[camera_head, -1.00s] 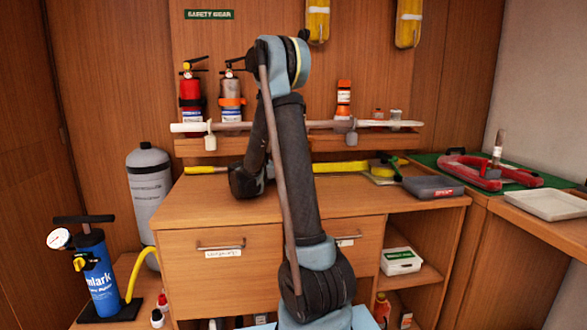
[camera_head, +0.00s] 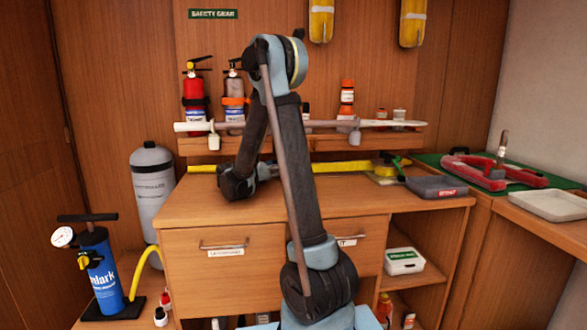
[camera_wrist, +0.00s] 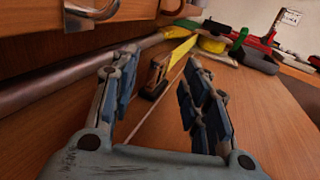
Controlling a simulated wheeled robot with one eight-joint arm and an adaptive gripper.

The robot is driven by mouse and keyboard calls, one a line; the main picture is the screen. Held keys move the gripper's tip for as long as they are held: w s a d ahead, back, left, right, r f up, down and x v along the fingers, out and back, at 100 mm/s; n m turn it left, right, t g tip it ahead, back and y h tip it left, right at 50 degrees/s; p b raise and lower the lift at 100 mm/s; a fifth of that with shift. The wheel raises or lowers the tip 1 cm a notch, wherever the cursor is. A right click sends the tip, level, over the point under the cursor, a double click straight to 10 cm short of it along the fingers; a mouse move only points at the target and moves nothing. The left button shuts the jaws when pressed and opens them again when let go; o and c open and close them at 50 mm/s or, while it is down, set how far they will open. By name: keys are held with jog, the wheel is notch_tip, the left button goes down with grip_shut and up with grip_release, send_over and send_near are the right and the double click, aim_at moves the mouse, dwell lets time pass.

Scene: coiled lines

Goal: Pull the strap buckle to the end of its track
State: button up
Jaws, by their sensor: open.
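A yellow strap (camera_head: 340,167) runs along the back of the wooden counter, its middle hidden by my arm; it also shows in the wrist view (camera_wrist: 182,51). A small brown and dark block (camera_wrist: 153,77), seemingly the buckle, sits at the strap's near end in the wrist view. A thin pale line on the counter leads past it. My gripper (camera_wrist: 161,62) is open, low over the counter, with the block in view between its fingers, closer to the left one. I cannot tell whether they touch. In the head view my gripper (camera_head: 238,184) is partly hidden by my arm.
A long pole (camera_head: 250,126) hangs along the shelf behind, below fire extinguishers (camera_head: 194,95). A grey case (camera_head: 436,187) and a yellow-green item (camera_head: 383,172) lie at the counter's right. The counter's front is clear.

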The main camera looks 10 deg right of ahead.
jog(key=v, duration=0.6)
jog(key=shift+a, duration=0.3)
